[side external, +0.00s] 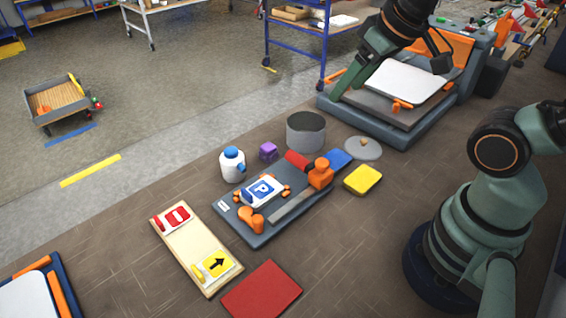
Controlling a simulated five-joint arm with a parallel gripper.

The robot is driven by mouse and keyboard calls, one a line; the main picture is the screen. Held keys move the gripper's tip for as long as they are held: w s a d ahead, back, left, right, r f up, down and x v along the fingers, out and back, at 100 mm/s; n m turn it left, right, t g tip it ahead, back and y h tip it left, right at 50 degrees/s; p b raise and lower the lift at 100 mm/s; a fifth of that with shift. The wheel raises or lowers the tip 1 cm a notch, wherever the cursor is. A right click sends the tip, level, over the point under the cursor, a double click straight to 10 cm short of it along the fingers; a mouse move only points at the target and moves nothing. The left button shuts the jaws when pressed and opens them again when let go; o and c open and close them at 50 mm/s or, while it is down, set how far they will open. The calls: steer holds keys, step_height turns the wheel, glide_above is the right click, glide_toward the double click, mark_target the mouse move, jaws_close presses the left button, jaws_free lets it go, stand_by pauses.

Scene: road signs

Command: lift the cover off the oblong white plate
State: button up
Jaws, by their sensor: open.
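A white oblong plate with rounded corners (405,82) lies on the bed of a grey machine with orange parts (372,128) at the upper right. Small orange pieces sit at its near edge. My gripper (388,80) is open over this plate, one finger at its left and the other at its upper right. I cannot tell whether a finger touches it. No separate cover can be told apart on the plate. Another white plate (28,300) lies in a blue and orange frame at the lower left, partly cut off by the picture edge.
A grey board (258,228) holds a blue P sign and orange clamps. Around it are a grey pot (305,132), a round lid with a knob (363,148), a white bottle (232,167), a yellow block (362,180), a sign tray (188,250) and a red sheet (262,290).

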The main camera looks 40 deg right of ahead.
steer(key=shift+o, duration=0.7)
